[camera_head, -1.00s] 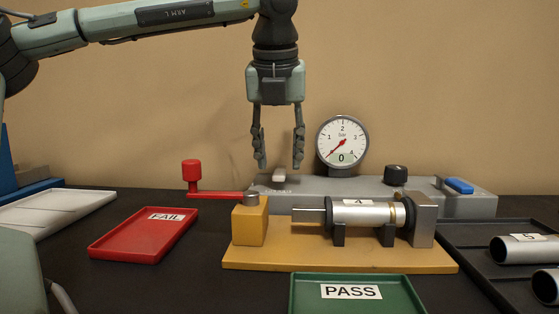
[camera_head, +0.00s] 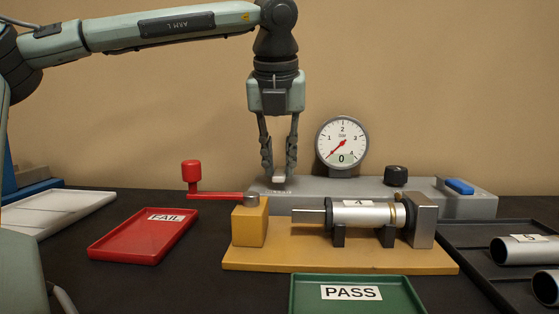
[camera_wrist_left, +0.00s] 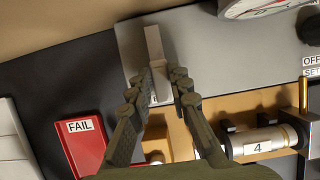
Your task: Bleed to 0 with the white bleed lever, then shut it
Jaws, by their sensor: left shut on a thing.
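My left gripper (camera_head: 279,174) points down at the left end of the grey console (camera_head: 330,188), its fingers closed around the small white bleed lever (camera_head: 279,179). In the left wrist view the lever (camera_wrist_left: 155,45) is a pale bar running up from between the fingertips (camera_wrist_left: 162,86); the fingers partly hide it. The round gauge (camera_head: 342,142) stands behind the console to the right; its red needle points to the lower left, at the low end, and its digital window reads 0. My right gripper is not in view.
A yellow fixture (camera_head: 340,262) in front of the console holds cylinder 4 (camera_head: 365,213), with a red-knobbed crank (camera_head: 192,172) at its left. A red FAIL tray (camera_head: 125,245) and green PASS tray (camera_head: 300,300) lie nearby. The console also carries a black knob (camera_head: 395,175) and blue switch (camera_head: 459,187).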

